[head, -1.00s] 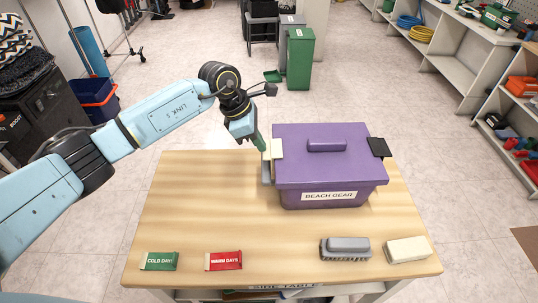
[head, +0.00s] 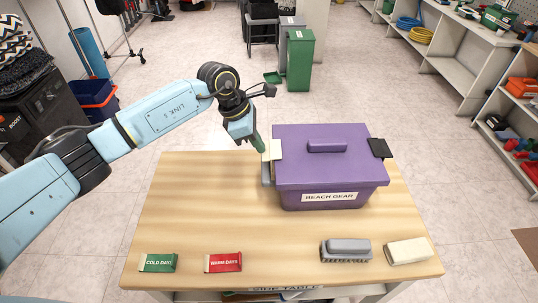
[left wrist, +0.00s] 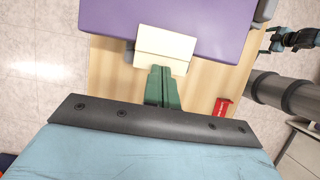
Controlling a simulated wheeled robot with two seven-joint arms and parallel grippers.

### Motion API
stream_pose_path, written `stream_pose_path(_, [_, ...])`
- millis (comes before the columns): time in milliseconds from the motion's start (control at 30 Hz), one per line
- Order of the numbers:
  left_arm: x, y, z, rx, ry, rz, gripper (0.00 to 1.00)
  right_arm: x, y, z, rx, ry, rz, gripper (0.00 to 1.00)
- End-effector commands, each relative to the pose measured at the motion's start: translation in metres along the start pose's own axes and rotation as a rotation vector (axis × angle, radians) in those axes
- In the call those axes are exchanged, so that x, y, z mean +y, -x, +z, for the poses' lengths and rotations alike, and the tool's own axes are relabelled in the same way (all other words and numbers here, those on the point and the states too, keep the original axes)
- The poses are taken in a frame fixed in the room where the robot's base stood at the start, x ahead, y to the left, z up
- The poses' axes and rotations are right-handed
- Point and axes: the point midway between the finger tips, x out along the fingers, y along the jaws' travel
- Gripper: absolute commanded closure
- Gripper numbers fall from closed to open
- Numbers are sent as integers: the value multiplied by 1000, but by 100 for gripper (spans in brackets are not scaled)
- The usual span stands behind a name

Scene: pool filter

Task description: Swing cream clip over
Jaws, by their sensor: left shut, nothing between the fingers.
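The purple box (head: 320,170) labelled BEACH GEAR stands on the table with its lid on. The cream clip (head: 276,150) is at the lid's left edge. In the left wrist view the cream clip (left wrist: 167,45) overlaps the purple lid and has a crease across it. My left gripper (head: 259,146) is at the clip's outer left side, its green fingers shut and empty. In the left wrist view the fingertips (left wrist: 162,72) are right at the clip's near edge; I cannot tell whether they touch. A black clip (head: 379,147) sticks out at the box's right side.
On the wooden table (head: 200,215) lie a green COLD DAYS packet (head: 158,263), a red WARM DAYS packet (head: 223,263), a grey brush (head: 346,249) and a cream block (head: 408,251). The table left of the box is clear.

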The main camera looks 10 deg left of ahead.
Motion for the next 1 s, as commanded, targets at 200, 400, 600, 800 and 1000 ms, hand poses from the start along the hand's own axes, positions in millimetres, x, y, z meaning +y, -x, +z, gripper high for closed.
stream_pose_path(200, [-2,-3,-1,3,-2,-7,100,0,-3,0,0,0,0,0])
stream_pose_path(400, [-2,-2,-1,2,-1,-7,100,0,-3,0,0,0,0,0])
stream_pose_path(600, [-2,-5,-3,3,-1,-6,100,0,-7,1,0,0,0,0])
stream_pose_path(800, [-2,-5,-3,1,-1,-6,100,0,-7,1,0,0,0,0])
stream_pose_path(1000, [-2,-4,-3,1,-1,-4,100,0,-8,1,0,0,0,0])
